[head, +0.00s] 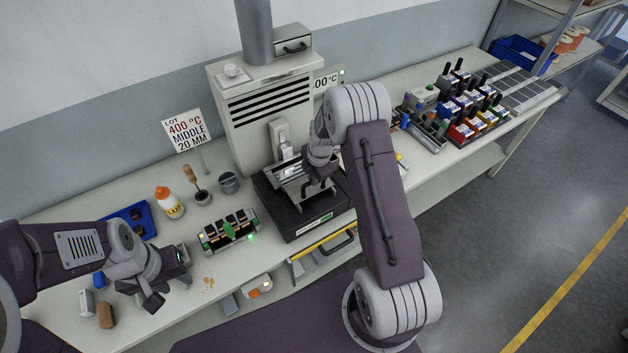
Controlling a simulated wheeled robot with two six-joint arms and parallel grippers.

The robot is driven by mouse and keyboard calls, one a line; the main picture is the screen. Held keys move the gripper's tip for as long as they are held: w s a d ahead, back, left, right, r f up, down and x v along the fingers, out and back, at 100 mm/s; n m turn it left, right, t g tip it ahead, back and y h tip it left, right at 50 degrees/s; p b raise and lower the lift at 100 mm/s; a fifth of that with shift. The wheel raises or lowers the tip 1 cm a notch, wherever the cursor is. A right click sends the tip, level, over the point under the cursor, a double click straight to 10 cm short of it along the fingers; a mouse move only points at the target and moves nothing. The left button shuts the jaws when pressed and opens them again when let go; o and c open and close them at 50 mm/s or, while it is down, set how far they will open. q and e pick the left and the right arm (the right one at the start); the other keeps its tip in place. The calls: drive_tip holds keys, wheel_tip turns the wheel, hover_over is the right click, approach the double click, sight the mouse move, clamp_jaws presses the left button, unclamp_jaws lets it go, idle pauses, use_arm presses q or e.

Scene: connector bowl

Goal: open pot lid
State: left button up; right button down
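The pot is a black boxy unit (303,224) with a small lit green display on its front, at the foot of the grey vented machine. A silvery metal plate (291,190), perhaps the lid, shows on its top; I cannot tell whether it is raised. My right gripper (312,193) is down over the top of the pot, close to the plate. Its fingers are small, dark and partly hidden, so its grip is unclear. My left gripper (170,280) is over the front left of the bench, its two dark fingers spread apart, with nothing visible between them.
The grey vented machine (265,110) stands behind the pot. A yellow-edged drawer (322,243) is below.

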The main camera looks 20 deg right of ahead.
drive_tip(key=c, duration=1.5)
unclamp_jaws()
drive_tip(key=shift+s+a+f, duration=0.15)
drive_tip(key=shift+s+f, duration=0.2)
drive_tip(key=shift+f, duration=0.2)
drive_tip(key=shift+o, duration=0.5)
drive_tip(key=shift+w, duration=0.1)
drive_tip(key=b+v, duration=0.1)
drive_tip(key=v, duration=0.8)
drive_tip(key=shift+d+b, duration=0.2)
drive_tip(key=shift+b, duration=0.2)
drive_tip(key=shift+w, duration=0.1)
